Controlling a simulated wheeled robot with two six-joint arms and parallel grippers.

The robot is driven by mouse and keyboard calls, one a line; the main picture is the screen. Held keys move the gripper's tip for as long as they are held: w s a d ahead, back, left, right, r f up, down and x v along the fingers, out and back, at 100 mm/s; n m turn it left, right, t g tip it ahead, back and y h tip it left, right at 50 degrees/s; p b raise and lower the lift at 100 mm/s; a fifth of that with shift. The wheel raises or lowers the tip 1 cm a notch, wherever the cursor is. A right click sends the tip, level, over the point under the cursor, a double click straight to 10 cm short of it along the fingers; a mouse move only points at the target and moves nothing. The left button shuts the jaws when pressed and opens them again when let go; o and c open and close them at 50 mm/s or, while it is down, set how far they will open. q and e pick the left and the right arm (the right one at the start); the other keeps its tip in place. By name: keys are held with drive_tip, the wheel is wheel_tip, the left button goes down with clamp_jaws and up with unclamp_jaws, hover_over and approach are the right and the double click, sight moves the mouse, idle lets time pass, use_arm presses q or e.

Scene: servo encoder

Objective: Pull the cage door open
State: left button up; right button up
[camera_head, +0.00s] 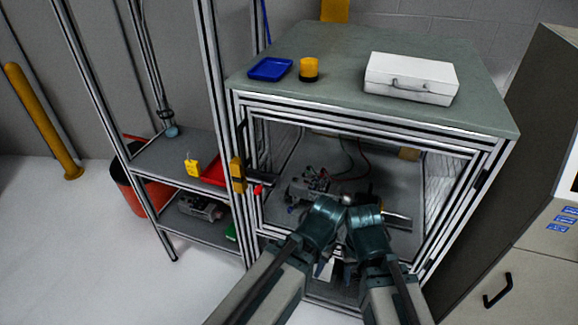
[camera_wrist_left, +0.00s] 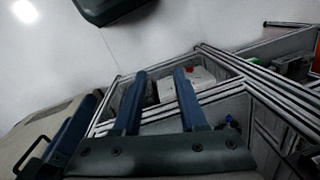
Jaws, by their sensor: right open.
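The cage (camera_head: 497,122) is an aluminium-profile frame with a grey-green top. Its front door frame (camera_head: 360,143) looks set flush in the front; whether it is slightly ajar I cannot tell. A black handle (camera_head: 243,140) is on the door's left side, above a yellow block (camera_head: 238,174) with a red part. My right gripper (camera_head: 366,212) is open, low in front of the cage; its fingers are mostly hidden by the wrist. My left gripper is beside it, and its two blue fingers (camera_wrist_left: 160,76) are apart and empty in the left wrist view. Neither visibly touches the handle.
A blue tray (camera_head: 270,69), a yellow-black cylinder (camera_head: 309,69) and a white case (camera_head: 411,79) stand on the cage top. A shelf rack (camera_head: 165,155) adjoins it at left, with a red bin (camera_head: 150,198) beyond. A cabinet (camera_head: 540,235) stands at right. Floor at left is clear.

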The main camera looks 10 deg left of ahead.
use_arm(q)
drive_tip(key=shift+o, duration=0.2)
drive_tip(key=w+a+r+n+p, duration=0.1)
drive_tip(key=w+a+r+p, duration=0.2)
drive_tip(key=r+p, duration=0.4)
drive_tip(key=shift+w+a+r+t+h, duration=0.25)
drive_tip(key=shift+w+r, duration=0.2)
drive_tip(key=shift+w, duration=0.25)
drive_tip(key=n+t+p, duration=0.4)
drive_tip(key=p, duration=1.9)
approach(243, 146)
drive_tip(key=shift+a+r, duration=0.2)
drive_tip(key=shift+r, duration=0.35)
drive_tip(key=shift+a+r, duration=0.25)
drive_tip(key=shift+r, duration=0.3)
drive_tip(key=shift+f, duration=0.1)
drive_tip(key=b+x, duration=1.3)
drive_tip(key=shift+w+d+f, duration=0.15)
drive_tip(key=shift+w+f, duration=0.1)
drive_tip(key=shift+f, duration=0.05)
clamp_jaws()
